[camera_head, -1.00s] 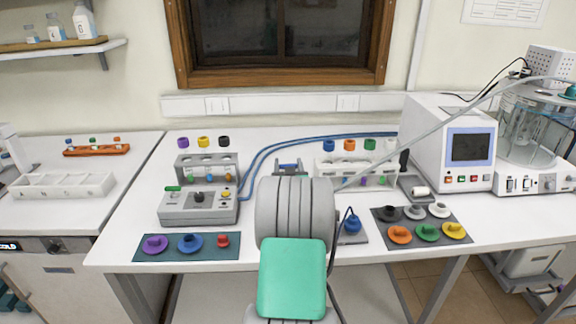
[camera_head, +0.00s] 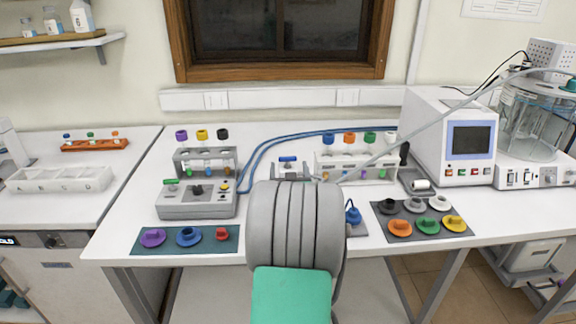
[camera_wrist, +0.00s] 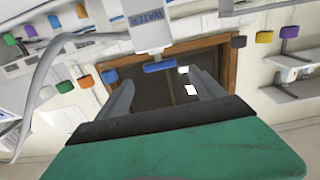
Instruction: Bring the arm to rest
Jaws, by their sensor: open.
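My arm, with a ribbed grey joint and a green cover, stands at the front middle of the bench in the head view. It hides my gripper there. In the wrist view my gripper (camera_wrist: 163,92) shows two dark grey fingers spread apart, with nothing held between them. A white unit marked WATER (camera_wrist: 150,22) with a blue piece under it lies beyond the fingers, apart from them. The wrist picture looks upside down.
The white bench (camera_head: 140,217) holds a left rack (camera_head: 206,162), a grey control box (camera_head: 196,200), a teal mat (camera_head: 143,248), a right rack (camera_head: 330,165), a dark mat (camera_head: 455,238) and a screened machine (camera_head: 465,110). A hose (camera_head: 430,125) crosses above the right side.

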